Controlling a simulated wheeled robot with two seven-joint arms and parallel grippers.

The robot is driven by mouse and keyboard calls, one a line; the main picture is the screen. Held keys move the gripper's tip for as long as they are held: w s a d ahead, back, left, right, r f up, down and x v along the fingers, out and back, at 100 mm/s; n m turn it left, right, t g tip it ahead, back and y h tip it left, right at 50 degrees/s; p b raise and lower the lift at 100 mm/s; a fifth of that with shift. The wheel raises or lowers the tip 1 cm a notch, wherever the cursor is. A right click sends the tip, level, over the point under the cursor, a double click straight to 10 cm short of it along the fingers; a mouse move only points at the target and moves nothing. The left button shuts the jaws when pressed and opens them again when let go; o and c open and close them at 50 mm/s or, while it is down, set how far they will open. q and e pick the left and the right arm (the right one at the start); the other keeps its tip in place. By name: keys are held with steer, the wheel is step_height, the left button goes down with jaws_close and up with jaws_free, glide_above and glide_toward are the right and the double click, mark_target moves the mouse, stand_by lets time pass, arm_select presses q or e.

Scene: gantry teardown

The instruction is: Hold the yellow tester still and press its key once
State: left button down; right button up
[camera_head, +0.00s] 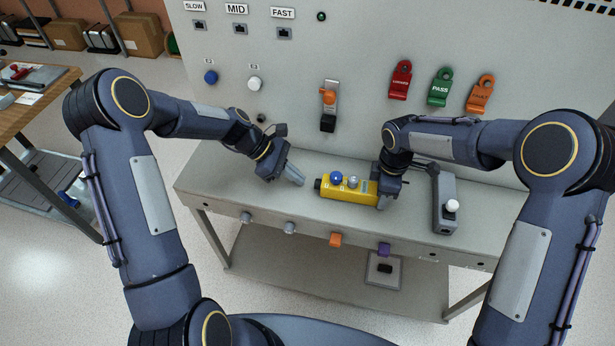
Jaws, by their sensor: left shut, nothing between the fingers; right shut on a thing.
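The yellow tester (350,194) lies on the grey bench. It has a blue round key (336,177) and a grey-white knob (352,182) on its top, and a dark end at the left. My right gripper (380,195) is shut on the tester's right end; its fingertips are partly hidden. My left gripper (299,181) is shut and empty. It is just left of the tester, tilted down to the right, apart from it in this view.
The bench (225,182) is clear left of my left gripper. A grey device with a white knob (446,205) stands at the right. The panel behind bears a lever switch (329,97), red (401,80), green (440,88) and orange (481,95) tags, and several sockets.

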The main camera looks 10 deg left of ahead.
arm_select(q)
steer(key=v, duration=1)
arm_select(e)
steer(key=shift+d, duration=0.2)
arm_select(q)
steer(key=shift+w, duration=0.1)
arm_select(e)
steer(key=o, duration=1.2)
